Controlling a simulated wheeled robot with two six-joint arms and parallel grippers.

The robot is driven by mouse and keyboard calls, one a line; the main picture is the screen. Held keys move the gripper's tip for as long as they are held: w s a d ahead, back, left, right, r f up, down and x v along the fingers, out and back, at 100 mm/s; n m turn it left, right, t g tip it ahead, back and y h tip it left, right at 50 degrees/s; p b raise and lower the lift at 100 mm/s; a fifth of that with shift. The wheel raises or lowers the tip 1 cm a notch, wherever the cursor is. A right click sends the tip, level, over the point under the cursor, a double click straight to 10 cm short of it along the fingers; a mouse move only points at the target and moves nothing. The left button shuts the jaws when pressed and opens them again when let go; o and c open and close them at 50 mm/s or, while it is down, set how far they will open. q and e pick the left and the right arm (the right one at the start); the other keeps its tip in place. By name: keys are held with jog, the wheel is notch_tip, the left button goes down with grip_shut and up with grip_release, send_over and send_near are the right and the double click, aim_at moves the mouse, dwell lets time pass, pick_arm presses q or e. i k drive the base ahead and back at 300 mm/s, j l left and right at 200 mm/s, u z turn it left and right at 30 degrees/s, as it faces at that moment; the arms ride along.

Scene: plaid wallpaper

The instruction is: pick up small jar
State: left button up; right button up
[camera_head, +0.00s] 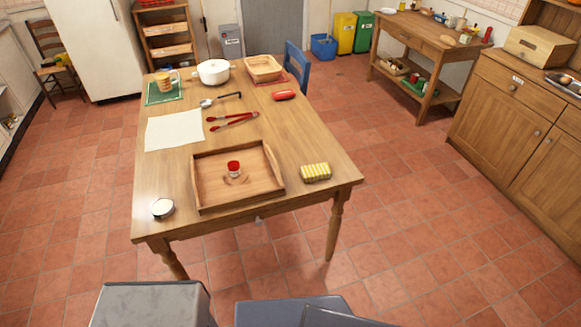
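A small jar (234,170) with a red lid stands upright inside a wooden tray (208,203) on the near half of the wooden table. Something brownish lies around its base, too small to make out. Neither of my grippers shows in the head view, so I cannot see any contact with the jar.
A round white-topped tin (162,208) sits near the table's front left corner. A yellow striped item (316,172) lies right of the tray. Behind are red tongs (232,122), a pale cloth (174,131), a white pot (213,72) and a basket (263,68).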

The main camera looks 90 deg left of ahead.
aim_at(234, 166)
jog(key=u, duration=3.4)
jog(key=i+j, duration=0.15)
jog(key=j, duration=0.2)
jog(key=i+j, duration=0.1)
jog(key=j, duration=0.3)
jog(key=i+j, duration=0.15)
jog(key=j, duration=0.2)
jog(key=z, duration=1.55)
